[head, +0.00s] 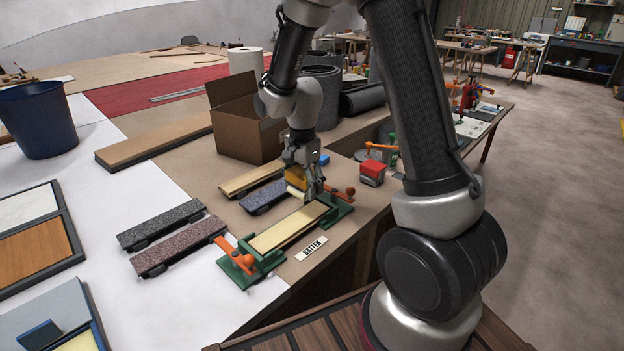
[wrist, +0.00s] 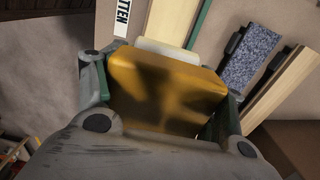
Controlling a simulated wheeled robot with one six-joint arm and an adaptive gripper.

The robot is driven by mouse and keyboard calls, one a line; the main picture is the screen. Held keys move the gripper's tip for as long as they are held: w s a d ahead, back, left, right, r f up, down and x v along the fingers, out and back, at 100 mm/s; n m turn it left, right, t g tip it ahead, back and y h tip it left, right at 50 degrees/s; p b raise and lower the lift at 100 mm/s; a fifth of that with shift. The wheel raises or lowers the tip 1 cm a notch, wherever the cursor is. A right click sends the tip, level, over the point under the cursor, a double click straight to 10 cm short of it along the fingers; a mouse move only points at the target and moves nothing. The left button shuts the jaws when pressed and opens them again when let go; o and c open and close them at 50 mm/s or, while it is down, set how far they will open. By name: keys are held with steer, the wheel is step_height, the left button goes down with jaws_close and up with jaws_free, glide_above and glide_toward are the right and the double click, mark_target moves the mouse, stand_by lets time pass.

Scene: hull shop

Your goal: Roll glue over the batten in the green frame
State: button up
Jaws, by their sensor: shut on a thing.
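The batten (head: 288,228) is a pale wooden strip lying in the green frame (head: 264,264), which has orange clamp levers at both ends. A "BATTEN" label (head: 311,248) lies in front of it. My gripper (head: 306,180) is above the far right end of the batten, shut on the yellow glue roller (head: 296,178). In the wrist view the roller's yellow body (wrist: 167,92) fills the space between the fingers. Its pale roller (wrist: 168,50) shows beyond it, over or close to the batten (wrist: 166,22); I cannot tell whether they touch.
Behind the frame lie another pale strip (head: 250,178) and a blue speckled strip (head: 263,196). Two dark speckled strips (head: 178,245) lie at left. A red block (head: 372,170) and a cardboard box (head: 240,125) stand beyond. The table edge is close in front.

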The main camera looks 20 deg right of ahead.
steer(key=s+a, duration=0.2)
steer(key=a, duration=0.5)
steer(key=s+a, duration=0.3)
steer(key=a, duration=0.4)
steer(key=shift+s, duration=0.3)
steer(key=shift+a, duration=0.1)
